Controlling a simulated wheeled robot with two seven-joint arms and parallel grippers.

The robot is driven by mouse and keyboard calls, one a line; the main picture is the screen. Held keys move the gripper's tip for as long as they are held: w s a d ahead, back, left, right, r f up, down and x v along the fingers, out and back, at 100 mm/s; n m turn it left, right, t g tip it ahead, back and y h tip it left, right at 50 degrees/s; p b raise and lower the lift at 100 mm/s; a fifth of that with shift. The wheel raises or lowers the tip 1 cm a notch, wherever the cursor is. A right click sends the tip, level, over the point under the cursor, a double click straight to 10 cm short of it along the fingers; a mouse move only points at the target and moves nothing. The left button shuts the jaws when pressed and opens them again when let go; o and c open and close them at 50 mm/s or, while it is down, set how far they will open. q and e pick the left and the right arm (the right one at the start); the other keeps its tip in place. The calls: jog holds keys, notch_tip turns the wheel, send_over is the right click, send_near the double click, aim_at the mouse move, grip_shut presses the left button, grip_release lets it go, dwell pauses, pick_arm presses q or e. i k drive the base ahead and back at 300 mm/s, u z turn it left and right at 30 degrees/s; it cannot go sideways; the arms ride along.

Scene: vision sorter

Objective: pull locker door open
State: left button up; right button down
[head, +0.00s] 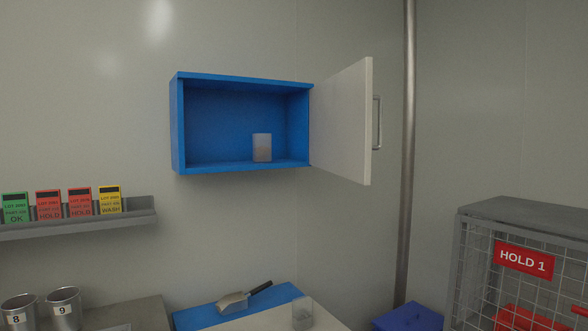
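The blue locker (178,130) hangs on the wall in the upper middle of the head view. Its white door (342,125) stands swung wide open on the right side, hinged at the locker's right edge. A grey bar handle (377,123) is on the door's outer face, at its free edge. A small pale block-shaped object (262,147) stands inside on the locker floor, towards the right. Neither of my grippers shows in the head view, and nothing is seen touching the door or handle.
A grey rack (78,226) with several coloured cards is on the left wall. Below are metal cups (63,308), a scoop (240,298) on a blue mat (195,317) and a clear container (302,314). A wire cage (520,212) marked HOLD 1 stands right. A vertical pipe (407,160) runs behind the door.

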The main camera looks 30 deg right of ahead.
aim_at(341, 105)
jog(key=z, duration=0.2)
jog(key=i, duration=0.95)
jog(key=z, duration=0.6)
